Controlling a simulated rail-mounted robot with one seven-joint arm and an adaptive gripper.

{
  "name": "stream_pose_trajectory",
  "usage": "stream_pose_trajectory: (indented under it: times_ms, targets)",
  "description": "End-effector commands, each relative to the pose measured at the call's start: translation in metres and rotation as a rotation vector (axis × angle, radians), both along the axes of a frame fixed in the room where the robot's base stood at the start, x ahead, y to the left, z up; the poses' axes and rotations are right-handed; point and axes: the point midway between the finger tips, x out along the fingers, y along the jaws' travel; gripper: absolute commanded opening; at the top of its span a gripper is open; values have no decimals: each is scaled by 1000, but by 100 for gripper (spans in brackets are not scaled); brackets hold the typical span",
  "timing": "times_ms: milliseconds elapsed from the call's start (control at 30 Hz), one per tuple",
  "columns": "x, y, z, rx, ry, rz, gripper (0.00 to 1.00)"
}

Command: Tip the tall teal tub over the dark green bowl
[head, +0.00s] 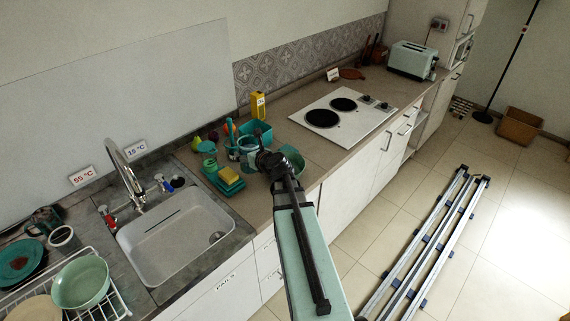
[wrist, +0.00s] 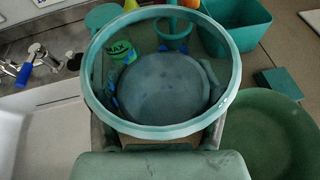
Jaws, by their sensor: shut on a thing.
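The tall teal tub (wrist: 162,132) fills the middle of the wrist view, its round mouth facing the camera. Its walls look see-through, and I cannot tell whether the small blue bits seen within its rim are inside or behind it. My gripper (head: 263,160) is shut on the tub above the counter; in the wrist view its fingers are mostly hidden around the tub.
A teal bin (wrist: 238,25) stands behind the bowl. A yellow sponge (head: 230,174) lies on a teal tray left of my gripper. The sink (head: 175,235) is left, the cooktop (head: 340,115) right. Free counter lies between bowl and cooktop.

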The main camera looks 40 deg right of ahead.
Motion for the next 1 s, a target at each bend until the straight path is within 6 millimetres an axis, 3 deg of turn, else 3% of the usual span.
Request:
stream_pose_trajectory:
  times_ms: [600,1000]
  targets:
    - [-5,-16,-18,287,-101,-2,13]
    - [-9,-25,-18,428,-151,-2,13]
